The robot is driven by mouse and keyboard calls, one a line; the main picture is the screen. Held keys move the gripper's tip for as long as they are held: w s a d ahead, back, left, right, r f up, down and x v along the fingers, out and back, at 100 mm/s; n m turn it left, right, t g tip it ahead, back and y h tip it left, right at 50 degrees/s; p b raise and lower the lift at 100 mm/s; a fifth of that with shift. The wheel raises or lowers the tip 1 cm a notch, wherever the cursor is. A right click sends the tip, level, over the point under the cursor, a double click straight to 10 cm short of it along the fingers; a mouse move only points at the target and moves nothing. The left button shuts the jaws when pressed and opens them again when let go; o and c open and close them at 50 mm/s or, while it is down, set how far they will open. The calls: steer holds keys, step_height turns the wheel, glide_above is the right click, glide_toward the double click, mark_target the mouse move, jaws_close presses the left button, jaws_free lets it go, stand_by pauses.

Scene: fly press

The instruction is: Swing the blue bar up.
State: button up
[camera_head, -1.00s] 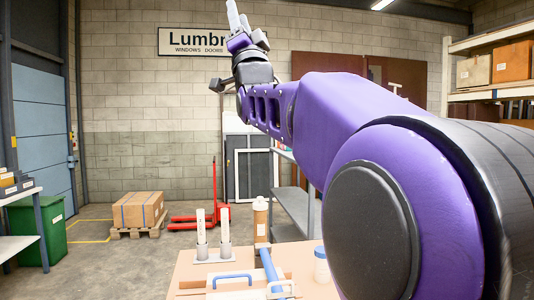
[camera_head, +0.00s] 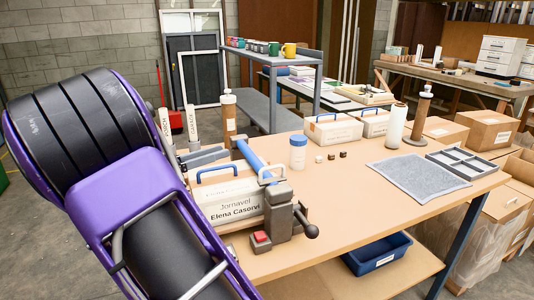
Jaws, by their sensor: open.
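The blue bar (camera_head: 252,156) is a thick straight bar on the work table (camera_head: 350,190). It runs back and to the left from the top of a small grey press (camera_head: 281,215), and looks low and slanting. A pale loop-shaped piece (camera_head: 271,170) stands at the bar's near end. The press has a red block (camera_head: 261,238) at its foot and a dark ball knob (camera_head: 311,231) on its right. My purple arm crosses the left of the view and leaves at the bottom. My gripper is out of view.
A white toolbox (camera_head: 228,205) with a blue handle stands left of the press, close beside the bar. A grey mesh mat (camera_head: 418,176) lies right. The table's middle is mostly clear.

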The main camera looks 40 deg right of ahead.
mark_target(282, 166)
step_height(282, 166, down, 5)
steer(key=s+m+g+y, duration=0.1)
steer(key=s+m+g, duration=0.1)
steer(key=s, duration=0.1)
steer(key=x, duration=1.6)
steer(key=shift+s, duration=0.25)
steer(key=shift+c, duration=0.2)
jaws_close()
